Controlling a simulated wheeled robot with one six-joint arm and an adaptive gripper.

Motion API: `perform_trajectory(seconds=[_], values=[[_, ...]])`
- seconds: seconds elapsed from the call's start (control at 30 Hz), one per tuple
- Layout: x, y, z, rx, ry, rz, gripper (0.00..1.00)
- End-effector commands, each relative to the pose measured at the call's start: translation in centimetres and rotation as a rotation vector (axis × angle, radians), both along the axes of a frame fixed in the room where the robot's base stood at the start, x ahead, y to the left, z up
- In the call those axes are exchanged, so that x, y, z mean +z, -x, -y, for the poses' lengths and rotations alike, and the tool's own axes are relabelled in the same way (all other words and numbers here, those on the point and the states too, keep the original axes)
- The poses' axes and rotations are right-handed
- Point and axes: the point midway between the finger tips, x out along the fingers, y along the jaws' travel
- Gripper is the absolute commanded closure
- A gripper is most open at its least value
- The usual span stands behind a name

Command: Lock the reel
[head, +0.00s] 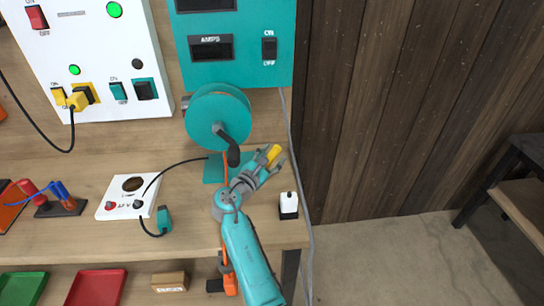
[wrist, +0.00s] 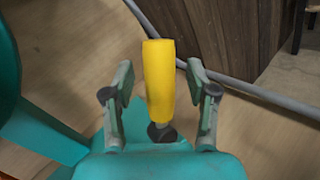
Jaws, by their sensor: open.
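The teal reel (head: 205,120) stands on its base on the workbench, with a dark crank (head: 231,148) on its front. A yellow grip (head: 274,151) on a dark round pivot sits right of the reel's base. In the wrist view the yellow grip (wrist: 158,80) points away from me. My gripper (head: 269,161) is open. In the wrist view its fingers (wrist: 159,72) stand on either side of the yellow grip, with a visible gap at each side. The reel's edge shows at the far left there. Part of the reel's base is hidden behind my arm in the head view.
A white-and-black bottle-like item (head: 289,205) stands near the bench's right edge. A white box (head: 127,197) with a cable lies left of the reel. Control panels (head: 98,60) stand behind. A grey hose (wrist: 250,90) runs along the bench's edge.

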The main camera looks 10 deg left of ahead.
Motion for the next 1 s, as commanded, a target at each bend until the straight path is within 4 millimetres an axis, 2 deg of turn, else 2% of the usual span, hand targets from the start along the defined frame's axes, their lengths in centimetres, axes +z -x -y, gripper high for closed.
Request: perform_trajectory(seconds=[0.13,0.37,0.67,1.0], values=[[0.0,0.0,0.0,0.000,0.000,0.000,0.42],[0.0,0.0,0.0,0.000,0.000,0.000,1.00],[-0.1,0.0,0.2,0.000,-0.038,-0.010,1.00],[-1.2,-0.4,1.6,0.000,-0.311,-0.087,1.00]])
